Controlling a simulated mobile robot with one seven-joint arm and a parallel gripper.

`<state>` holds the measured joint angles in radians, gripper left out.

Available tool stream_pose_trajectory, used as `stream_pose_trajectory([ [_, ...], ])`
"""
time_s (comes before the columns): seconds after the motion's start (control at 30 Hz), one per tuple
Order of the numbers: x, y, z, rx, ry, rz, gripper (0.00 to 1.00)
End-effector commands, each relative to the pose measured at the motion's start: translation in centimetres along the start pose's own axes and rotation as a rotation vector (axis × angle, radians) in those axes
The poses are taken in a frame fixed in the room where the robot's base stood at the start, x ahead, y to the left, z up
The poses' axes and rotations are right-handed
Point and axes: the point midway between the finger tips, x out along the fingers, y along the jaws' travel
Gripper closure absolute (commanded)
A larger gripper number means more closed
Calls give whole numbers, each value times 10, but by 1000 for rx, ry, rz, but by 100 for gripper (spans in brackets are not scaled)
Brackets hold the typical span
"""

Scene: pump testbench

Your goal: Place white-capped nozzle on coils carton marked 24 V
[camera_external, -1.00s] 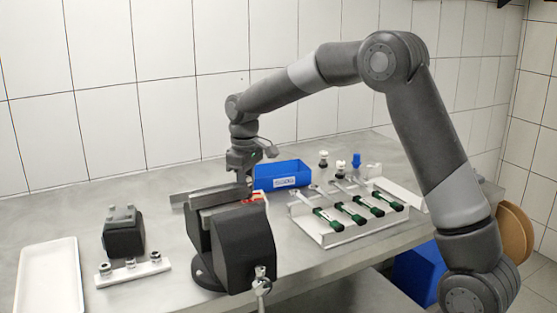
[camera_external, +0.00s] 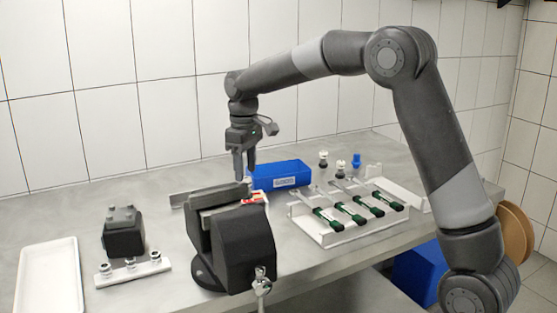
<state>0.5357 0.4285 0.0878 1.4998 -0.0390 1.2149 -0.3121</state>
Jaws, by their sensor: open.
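My gripper (camera_external: 245,178) is open, pointing down above the far end of the vise. A small red-and-white carton (camera_external: 256,197) shows behind the vise, partly hidden by it; its marking is too small to read. A small pale thing (camera_external: 248,181) shows by the fingertips, above the carton; I cannot tell whether it is a nozzle or whether it rests on the carton. Two upright pieces with pale tops, one farther back (camera_external: 323,158) and one nearer (camera_external: 341,167), stand right of the blue bin, beside a blue-topped one (camera_external: 357,160).
The black vise (camera_external: 240,240) stands at the bench's front. A blue bin (camera_external: 280,175) stands behind it. A white tray (camera_external: 335,239) with several green-handled tools lies right. A dark block (camera_external: 124,238), a white fitting strip (camera_external: 133,271) and an empty white tray (camera_external: 48,285) lie left.

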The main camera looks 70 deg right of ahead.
Motion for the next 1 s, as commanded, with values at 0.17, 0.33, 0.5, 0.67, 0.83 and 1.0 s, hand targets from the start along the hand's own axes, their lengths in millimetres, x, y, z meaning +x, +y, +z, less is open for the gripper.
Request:
stream_pose_trajectory([
  [0.17,-38,0,-1,-1,3,2,51],
  [0.33,-59,0,0,-1,2,1,51],
  [0.5,-72,-10,5,-6,11,5,51],
  [0.67,-95,-50,31,-25,59,25,51],
  [0.83,-117,-101,76,-45,133,44,51],
  [1.0,-126,-144,128,-65,208,50,51],
])
